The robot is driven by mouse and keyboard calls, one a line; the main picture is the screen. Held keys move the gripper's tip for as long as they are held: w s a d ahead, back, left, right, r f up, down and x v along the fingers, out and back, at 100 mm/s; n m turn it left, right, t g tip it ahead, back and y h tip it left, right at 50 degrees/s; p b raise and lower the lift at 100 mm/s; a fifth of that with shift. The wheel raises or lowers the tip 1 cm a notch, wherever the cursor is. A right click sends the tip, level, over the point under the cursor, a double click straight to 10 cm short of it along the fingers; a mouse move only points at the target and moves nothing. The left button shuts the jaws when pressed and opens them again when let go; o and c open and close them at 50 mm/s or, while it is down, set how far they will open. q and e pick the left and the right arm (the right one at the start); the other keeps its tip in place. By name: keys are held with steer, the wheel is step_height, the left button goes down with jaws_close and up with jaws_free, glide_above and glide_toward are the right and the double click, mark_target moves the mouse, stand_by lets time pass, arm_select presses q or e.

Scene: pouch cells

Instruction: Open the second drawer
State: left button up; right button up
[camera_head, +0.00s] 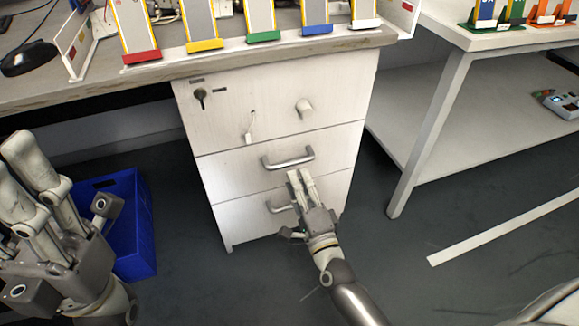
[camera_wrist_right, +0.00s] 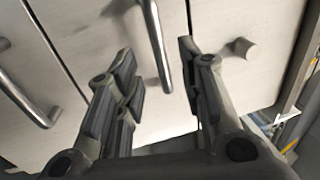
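The white drawer cabinet (camera_head: 240,190) stands under the desk with three drawers, all shut. The second drawer (camera_head: 225,172) has a metal bar handle (camera_head: 288,161). My right gripper (camera_head: 301,180) is just below and in front of this handle, covering part of the third drawer. In the right wrist view, the second drawer's handle (camera_wrist_right: 158,45) shows between the spread fingers of my right gripper (camera_wrist_right: 160,88), with no clear contact. The fingers are open and hold nothing. My left gripper (camera_head: 62,178) is at the lower left, fingers apart, empty and away from the cabinet.
The third drawer's handle (camera_head: 276,208) is partly hidden by my right gripper. A blue bin (camera_head: 140,225) stands on the floor left of the cabinet. A white table (camera_head: 430,125) stands to the right.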

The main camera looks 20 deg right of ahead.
mark_target(290, 161)
steer(key=w, duration=0.2)
steer(key=w+b, duration=0.1)
steer(key=w, duration=0.1)
steer(key=w+r, duration=0.1)
steer(key=w, duration=0.1)
steer(key=shift+w+a+r, duration=0.1)
steer(key=shift+w+a, duration=0.05)
steer(key=shift+w, duration=0.1)
jaws_close()
